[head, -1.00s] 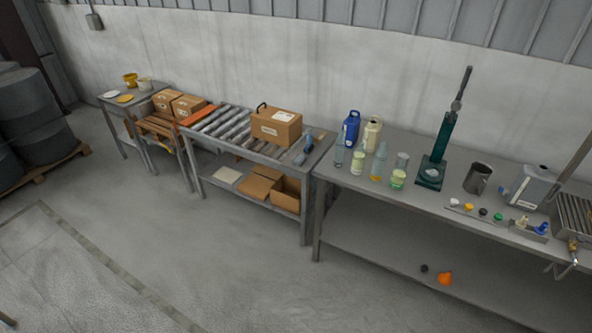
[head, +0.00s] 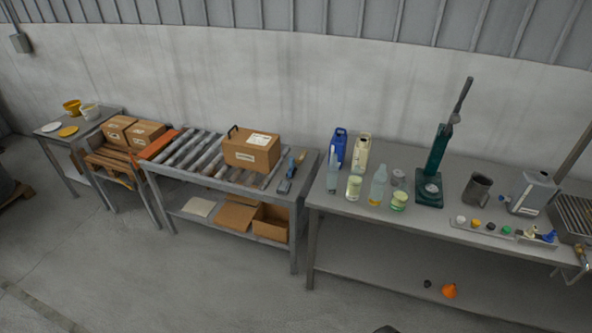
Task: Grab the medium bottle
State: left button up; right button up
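Several bottles stand at the left end of the long grey bench (head: 330,204) in the head view. There is a blue jug (head: 338,149), a cream jug (head: 361,154), a clear bluish bottle (head: 332,172) and a clear tapered bottle with yellow at its bottom (head: 378,186). A pale yellow-green jar (head: 354,188), a jar with green contents (head: 399,201) and a small greyish jar (head: 398,178) stand among them. I cannot tell for sure which one is the medium bottle. Neither of my grippers is in view.
A roller table with a cardboard box (head: 251,150) stands left. The floor in front is clear.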

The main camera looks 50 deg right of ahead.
aim_at(355, 176)
jog(key=i, duration=1.15)
jog(key=z, duration=0.3)
